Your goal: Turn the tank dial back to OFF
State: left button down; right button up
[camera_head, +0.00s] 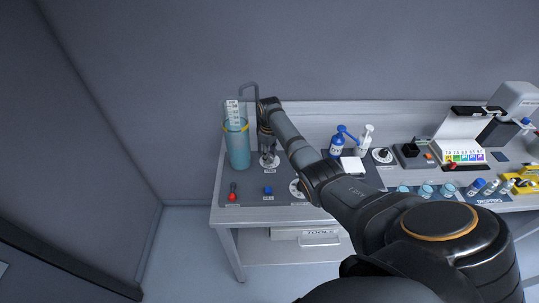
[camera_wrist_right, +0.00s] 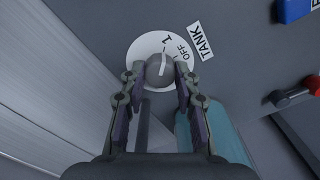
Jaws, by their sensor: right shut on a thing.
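The tank dial (camera_wrist_right: 147,45) is a white disc with a round grey knob (camera_wrist_right: 160,69) in the middle. Its marks read 1 and OFF, and a TANK label (camera_wrist_right: 201,41) is beside it. The knob's white line points toward the 1 mark, to the side of OFF. My right gripper (camera_wrist_right: 160,76) has its fingers on either side of the knob and is shut on it. In the head view my right gripper (camera_head: 267,147) reaches down over the dial (camera_head: 269,161), hiding part of it. My left gripper is out of view.
A tall cylinder of blue liquid (camera_head: 238,150) stands close left of the dial.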

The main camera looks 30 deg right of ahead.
grip_shut()
jog(key=m+p, duration=0.2)
jog(key=m, duration=0.1)
jog(key=shift+r, duration=0.15)
jog(key=m+p, duration=0.1)
jog(key=m, duration=0.2)
jog(key=shift+m+p, duration=0.5)
jog(key=shift+m, duration=0.8)
jog(key=o, duration=1)
grip_release()
jog(key=shift+w+f, duration=0.1)
jog(key=shift+f, duration=0.1)
